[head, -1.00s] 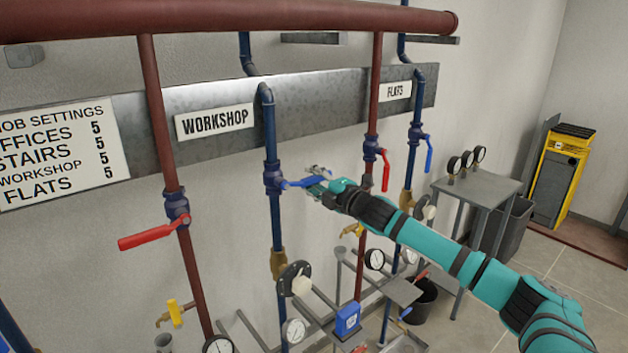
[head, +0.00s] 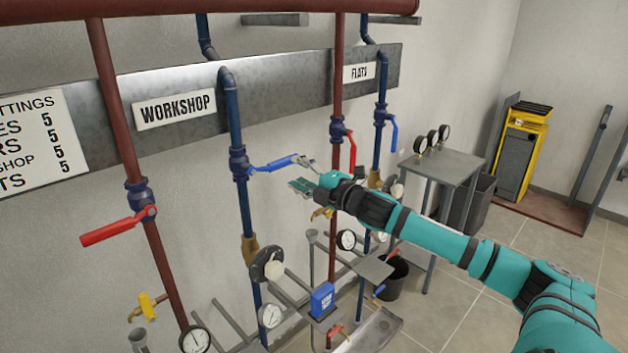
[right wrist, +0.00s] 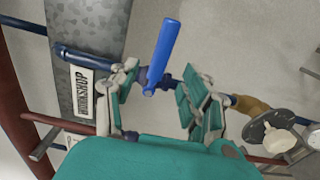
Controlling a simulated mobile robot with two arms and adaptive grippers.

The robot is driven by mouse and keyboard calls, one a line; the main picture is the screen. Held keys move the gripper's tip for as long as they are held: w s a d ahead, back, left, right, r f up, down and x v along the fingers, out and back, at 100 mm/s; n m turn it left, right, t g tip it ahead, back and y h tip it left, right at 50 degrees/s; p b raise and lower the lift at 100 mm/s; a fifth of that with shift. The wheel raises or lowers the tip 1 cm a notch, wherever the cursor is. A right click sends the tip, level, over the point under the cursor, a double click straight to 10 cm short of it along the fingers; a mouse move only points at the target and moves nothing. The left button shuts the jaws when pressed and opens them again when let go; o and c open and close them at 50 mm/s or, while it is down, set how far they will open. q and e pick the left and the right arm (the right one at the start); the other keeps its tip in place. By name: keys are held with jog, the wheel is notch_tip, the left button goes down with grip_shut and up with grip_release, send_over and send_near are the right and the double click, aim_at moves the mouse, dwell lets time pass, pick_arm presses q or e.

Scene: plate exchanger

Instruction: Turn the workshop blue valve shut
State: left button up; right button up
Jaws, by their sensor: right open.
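The workshop blue valve (head: 239,164) sits on the blue pipe below the WORKSHOP sign. Its blue lever (head: 273,164) sticks out sideways to the right, across the pipe. My right gripper (head: 303,173) is open at the lever's free end. One finger is near the lever's tip and the other is lower. In the right wrist view, the lever (right wrist: 163,50) reaches toward the space between the open fingers (right wrist: 158,95), closer to the left finger. I cannot tell whether that finger touches it. My left gripper is not in view.
A red lever (head: 118,226) is on the red pipe to the left. The FLATS valves, with a red lever (head: 352,152) and a blue lever (head: 393,132), are behind my right gripper. Gauges and a blue box (head: 322,300) are below. A grey table (head: 440,167) stands right.

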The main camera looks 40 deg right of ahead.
jog(key=shift+s+d, duration=0.2)
jog(key=shift+s, duration=2)
jog(key=shift+f, duration=0.1)
